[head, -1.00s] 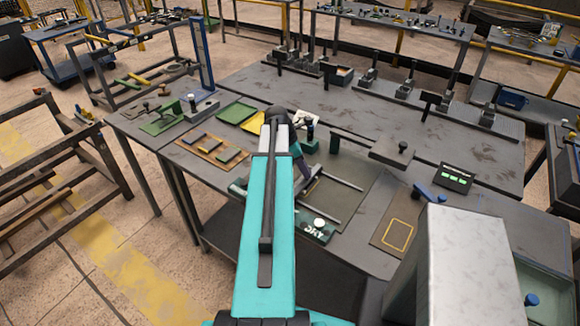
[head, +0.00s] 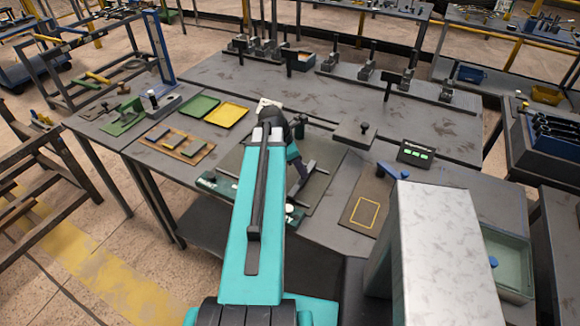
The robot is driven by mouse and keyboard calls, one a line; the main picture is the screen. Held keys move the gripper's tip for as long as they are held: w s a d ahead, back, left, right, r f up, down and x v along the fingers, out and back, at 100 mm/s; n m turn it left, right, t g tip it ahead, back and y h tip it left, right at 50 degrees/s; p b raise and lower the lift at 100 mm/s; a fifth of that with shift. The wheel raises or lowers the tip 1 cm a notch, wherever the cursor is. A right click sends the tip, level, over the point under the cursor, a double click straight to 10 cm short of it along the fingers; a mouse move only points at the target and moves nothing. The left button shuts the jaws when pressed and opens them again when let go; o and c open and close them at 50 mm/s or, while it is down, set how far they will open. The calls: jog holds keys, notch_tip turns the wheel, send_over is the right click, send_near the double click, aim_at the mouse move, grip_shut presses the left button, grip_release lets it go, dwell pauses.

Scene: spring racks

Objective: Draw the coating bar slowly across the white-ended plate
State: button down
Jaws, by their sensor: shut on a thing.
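My gripper (head: 299,188) is at the end of my teal arm, low over the dark coating station on the near table. It is small and partly hidden by my arm. It appears shut on a dark bar (head: 303,179) lying diagonally across the station, which I take to be the coating bar. The station's dark base (head: 326,172) shows to the right of it. A dark green board (head: 294,214) lies at the station's near edge, partly behind my arm. I cannot make out the white-ended plate; my arm covers much of the station.
A brown mat with a yellow outline (head: 364,212) and a black display with green lights (head: 415,153) lie to the right. A flat block with a knob (head: 354,135) is behind. Green (head: 198,107) and yellow (head: 228,115) trays lie left. A large pale box (head: 447,250) stands at front right.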

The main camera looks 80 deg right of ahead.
jog(key=shift+s+d+r, duration=0.1)
jog(key=shift+s, duration=0.5)
jog(key=c, duration=1.4)
grip_release()
jog(key=shift+c, duration=0.2)
jog(key=shift+w, duration=0.1)
jog(key=shift+r, duration=0.1)
jog(key=shift+w+r, duration=0.1)
jog(key=b+v, duration=0.3)
jog(key=v, duration=1)
jog(key=shift+b, duration=0.3)
